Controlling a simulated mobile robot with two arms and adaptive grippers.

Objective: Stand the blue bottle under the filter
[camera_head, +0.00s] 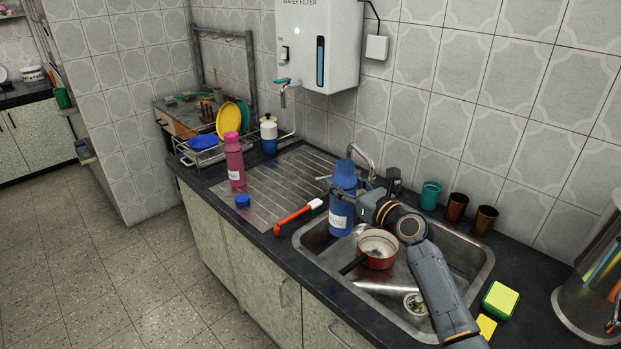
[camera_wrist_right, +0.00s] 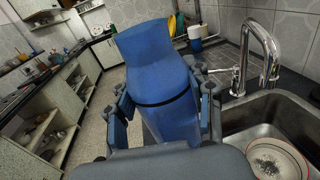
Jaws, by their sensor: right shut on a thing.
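The blue bottle (camera_head: 341,220) with a white label is held near upright over the left end of the sink. My right gripper (camera_head: 352,197) is shut around its upper body. In the right wrist view the blue bottle (camera_wrist_right: 160,75) stands between the two fingers, leaning a little in the picture. The white water filter (camera_head: 318,45) hangs on the wall to the left and behind, its spout (camera_head: 284,92) above the back of the ribbed drainboard (camera_head: 285,178). A blue cap (camera_head: 243,200) lies on the drainboard's front left. My left gripper is out of view.
A pink bottle (camera_head: 234,162) stands on the drainboard's left side. A red-handled brush (camera_head: 298,216) lies by the sink's left rim. The sink faucet (camera_head: 362,160) rises behind the held bottle. A red pot (camera_head: 377,249) sits in the sink. The drainboard's middle is clear.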

